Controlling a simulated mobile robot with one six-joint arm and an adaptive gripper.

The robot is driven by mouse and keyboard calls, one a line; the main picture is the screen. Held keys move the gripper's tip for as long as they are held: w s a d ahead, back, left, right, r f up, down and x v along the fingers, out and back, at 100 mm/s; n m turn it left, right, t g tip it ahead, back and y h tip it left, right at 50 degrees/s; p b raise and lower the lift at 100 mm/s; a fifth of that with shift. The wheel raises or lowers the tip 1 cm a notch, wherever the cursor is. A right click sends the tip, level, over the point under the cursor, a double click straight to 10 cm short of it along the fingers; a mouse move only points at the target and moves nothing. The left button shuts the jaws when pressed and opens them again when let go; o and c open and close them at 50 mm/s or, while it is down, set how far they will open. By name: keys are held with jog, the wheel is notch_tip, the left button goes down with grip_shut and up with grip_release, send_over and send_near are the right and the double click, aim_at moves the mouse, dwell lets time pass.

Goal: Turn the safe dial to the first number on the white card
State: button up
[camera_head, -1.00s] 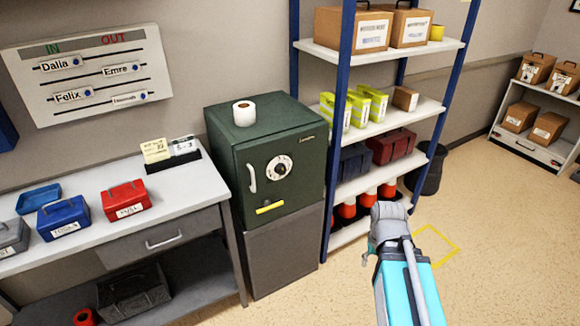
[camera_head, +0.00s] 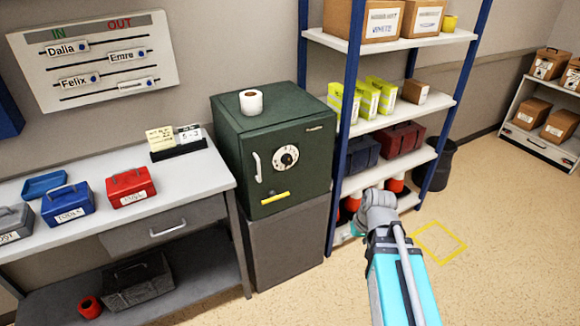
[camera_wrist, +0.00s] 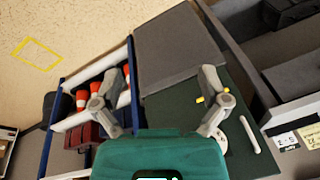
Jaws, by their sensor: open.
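The dark green safe (camera_head: 262,165) stands on a grey cabinet. Its round white dial (camera_head: 286,157) with a black centre is on the door, right of an upright pale handle (camera_head: 258,167). The dial's pointer setting is too small to read. The white card (camera_head: 190,132) stands beside a yellow card (camera_head: 160,138) in a black holder on the desk; its writing is not clearly legible. In the wrist view my gripper (camera_wrist: 167,75) is open and empty, apart from the safe. Its right finger partly covers the dial (camera_wrist: 227,99). The white card shows there too (camera_wrist: 288,144).
A paper roll (camera_head: 251,101) stands on the safe. Open floor (camera_head: 500,250) lies to the right.

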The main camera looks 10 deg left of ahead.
jog(key=w+a+f+n+t+y+b, duration=0.2)
jog(key=w+a+n+t+y+b, duration=0.35)
jog(key=w+a, duration=0.6)
jog(key=m+t+y+b, duration=0.2)
jog(key=m+t+b, duration=0.1)
jog(key=t+b, duration=0.65)
send_near(289, 162)
jog(key=shift+s+d+r+g+b, duration=0.3)
jog(key=shift+s+d+g+b, duration=0.15)
jog(key=shift+s+d, duration=0.2)
jog(key=shift+s+d+r+g+b, duration=0.35)
jog(key=shift+s+d+b, duration=0.15)
jog(key=shift+s+d, duration=0.15)
jog(key=x, duration=1.3)
jog(key=shift+w+a, duration=0.25)
jog(key=shift+a, duration=0.1)
jog(key=c, duration=1.2)
jog(key=shift+o, duration=0.2)
jog(key=shift+y, duration=0.25)
